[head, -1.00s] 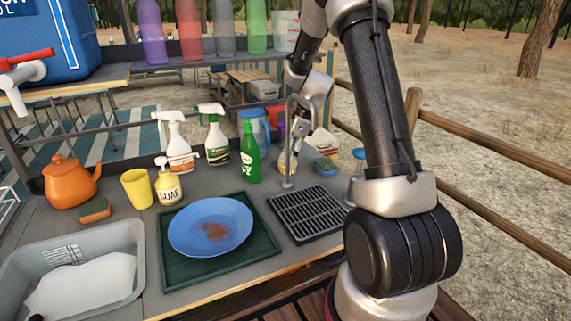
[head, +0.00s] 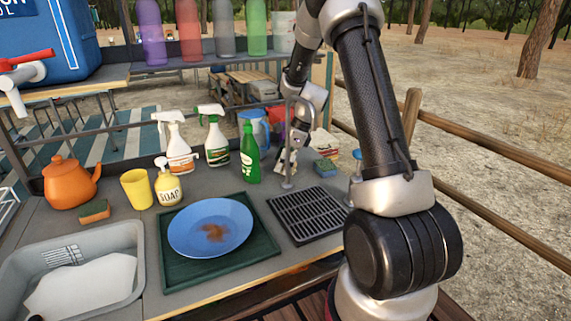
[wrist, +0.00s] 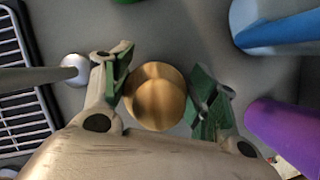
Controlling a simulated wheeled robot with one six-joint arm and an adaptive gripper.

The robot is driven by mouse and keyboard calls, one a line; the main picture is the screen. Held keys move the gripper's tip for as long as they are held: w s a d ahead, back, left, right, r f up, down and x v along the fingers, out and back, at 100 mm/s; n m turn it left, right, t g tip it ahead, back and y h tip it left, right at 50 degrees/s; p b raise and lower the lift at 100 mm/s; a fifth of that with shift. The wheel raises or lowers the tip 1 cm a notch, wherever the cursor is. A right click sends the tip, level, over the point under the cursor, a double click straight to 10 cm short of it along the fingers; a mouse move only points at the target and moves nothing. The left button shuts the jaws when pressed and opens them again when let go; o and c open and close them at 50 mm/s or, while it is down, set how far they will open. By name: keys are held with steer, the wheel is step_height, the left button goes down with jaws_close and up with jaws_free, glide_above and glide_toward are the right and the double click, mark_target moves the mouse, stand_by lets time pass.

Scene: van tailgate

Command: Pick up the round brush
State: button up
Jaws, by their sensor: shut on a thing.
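The round brush (wrist: 155,95) shows in the wrist view as a round, pale wooden body, seen from above. My gripper (wrist: 163,80) has its green-padded fingers on both sides of it and is shut on it. In the head view my gripper (head: 289,154) is low at the back of the counter, behind the tap and right of the green bottle. There the brush is mostly hidden. I cannot tell whether it still touches the counter.
The thin tap (head: 287,140) stands close to my gripper, behind the black drain grate (head: 306,214). A purple object (wrist: 285,135) lies right of my gripper in the wrist view.

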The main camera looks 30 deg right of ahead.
step_height(320, 180, up, 18)
stand_by(0.5)
